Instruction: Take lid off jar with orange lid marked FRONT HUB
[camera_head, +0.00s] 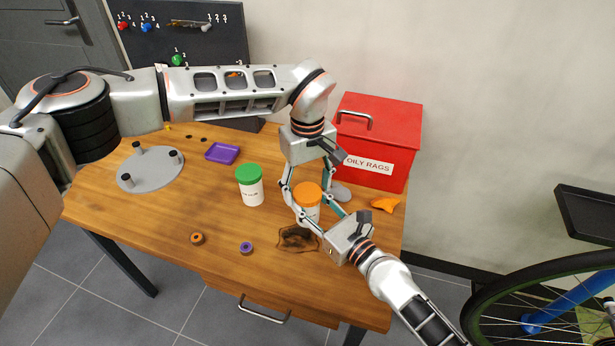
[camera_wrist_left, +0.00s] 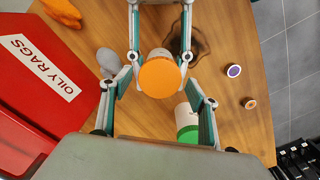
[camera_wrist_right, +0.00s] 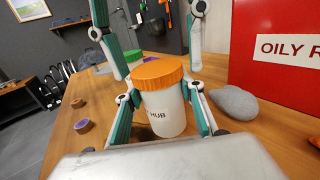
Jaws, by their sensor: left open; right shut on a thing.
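The jar with the orange lid (camera_head: 308,188) stands upright on the table. Its white body (camera_wrist_right: 165,113) shows the label word HUB in the right wrist view; the rest of the label is not readable. The lid is on the jar. My right gripper (camera_head: 318,214) is shut on the jar's body, one finger on each side, below the lid. My left gripper (camera_head: 307,182) points down from above and is open, its fingers apart on either side of the orange lid (camera_wrist_left: 160,77). Whether they touch the lid is unclear.
A green-lidded jar (camera_head: 249,185) stands left of my grippers. A red OILY RAGS box (camera_head: 385,140) stands behind right, with a grey stone (camera_wrist_right: 234,103) near. Orange (camera_head: 197,239) and purple (camera_head: 246,248) small round pieces lie in front. A purple tray (camera_head: 222,153) lies farther back.

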